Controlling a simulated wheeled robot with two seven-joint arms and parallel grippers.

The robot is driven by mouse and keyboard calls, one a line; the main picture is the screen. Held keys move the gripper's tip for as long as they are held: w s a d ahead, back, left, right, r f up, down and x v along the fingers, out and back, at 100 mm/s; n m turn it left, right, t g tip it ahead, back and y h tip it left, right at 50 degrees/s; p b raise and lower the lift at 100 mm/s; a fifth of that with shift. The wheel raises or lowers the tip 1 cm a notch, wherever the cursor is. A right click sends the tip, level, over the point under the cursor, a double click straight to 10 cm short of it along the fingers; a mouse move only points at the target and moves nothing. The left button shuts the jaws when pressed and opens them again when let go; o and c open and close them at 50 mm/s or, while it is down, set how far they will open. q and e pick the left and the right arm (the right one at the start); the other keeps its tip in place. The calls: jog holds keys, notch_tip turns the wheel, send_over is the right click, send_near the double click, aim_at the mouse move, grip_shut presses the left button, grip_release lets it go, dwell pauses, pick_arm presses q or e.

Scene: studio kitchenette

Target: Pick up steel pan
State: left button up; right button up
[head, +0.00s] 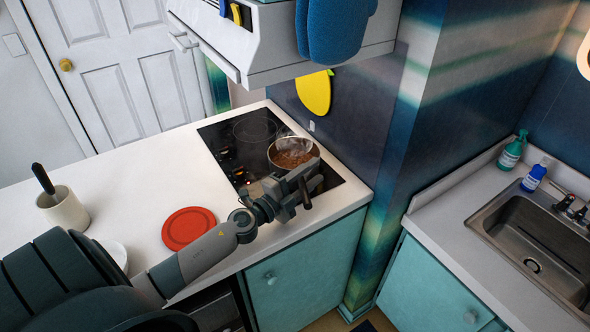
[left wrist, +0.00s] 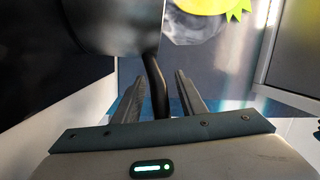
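The steel pan (head: 293,152) sits on the black cooktop, with brown food and some steam inside. Its dark handle (head: 305,192) points towards the counter's front edge. My left gripper (head: 303,187) is at the handle, in front of the pan. In the left wrist view, the pan's dark underside or wall (left wrist: 105,25) fills the upper left. The black handle (left wrist: 156,85) runs down between the two fingers (left wrist: 160,95), with a gap visible beside it, so the fingers look open around it. My right gripper is not in view.
The black cooktop (head: 232,133) lies under a white range hood (head: 270,45) with blue mitts (head: 335,28). A red plate (head: 188,230) and a utensil cup (head: 64,209) stand on the white counter. A wall (head: 385,170) separates the sink (head: 535,240) area at right.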

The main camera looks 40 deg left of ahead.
pick_arm(q)
grip_shut()
dwell(1.2)
jog(key=shift+a+r, duration=0.1)
jog(key=shift+r, duration=0.05)
